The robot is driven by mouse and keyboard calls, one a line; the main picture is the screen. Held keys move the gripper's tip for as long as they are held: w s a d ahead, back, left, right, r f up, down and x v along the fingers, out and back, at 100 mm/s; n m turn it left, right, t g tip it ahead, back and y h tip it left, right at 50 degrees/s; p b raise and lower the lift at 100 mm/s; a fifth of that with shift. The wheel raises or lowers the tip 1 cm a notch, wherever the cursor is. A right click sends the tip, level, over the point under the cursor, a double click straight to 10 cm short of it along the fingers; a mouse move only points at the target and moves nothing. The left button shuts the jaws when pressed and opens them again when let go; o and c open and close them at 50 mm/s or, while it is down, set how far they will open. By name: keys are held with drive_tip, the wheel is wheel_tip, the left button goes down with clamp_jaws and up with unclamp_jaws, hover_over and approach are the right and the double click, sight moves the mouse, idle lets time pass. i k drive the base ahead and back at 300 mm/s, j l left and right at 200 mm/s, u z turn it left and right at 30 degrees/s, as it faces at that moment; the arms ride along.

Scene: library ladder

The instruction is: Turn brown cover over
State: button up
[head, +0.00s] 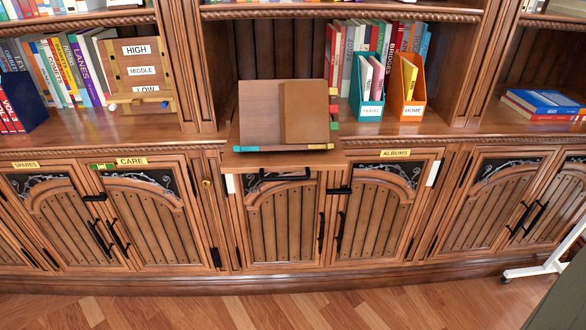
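A brown cover (303,112) leans upright against the right half of a wooden board (259,105) on a pull-out shelf (240,161) at the centre of the bookcase. A ledge strip with teal and yellow parts (283,148) runs along the foot of the board. Small coloured tabs (333,108) show at the board's right edge. I cannot tell whether the cover is hinged or loose. Its back is hidden. My gripper is not in view.
Teal and orange file boxes (408,95) stand right of the board. A HIGH/MIDDLE/LOW panel (138,72) and several books stand left. Cabinet doors with black handles (321,232) lie below. A white-legged wheeled stand (540,266) is lower right. The wooden floor (250,312) in front is clear.

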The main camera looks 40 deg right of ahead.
sight(306, 103)
drive_tip(key=l+z, duration=0.1)
drive_tip(key=z, duration=0.3)
drive_tip(key=l+z, duration=0.1)
drive_tip(key=z, duration=0.35)
drive_tip(key=i+l+z, duration=0.1)
drive_tip(key=z, duration=0.75)
drive_tip(key=i+l+z, duration=0.1)
drive_tip(key=z, duration=0.3)
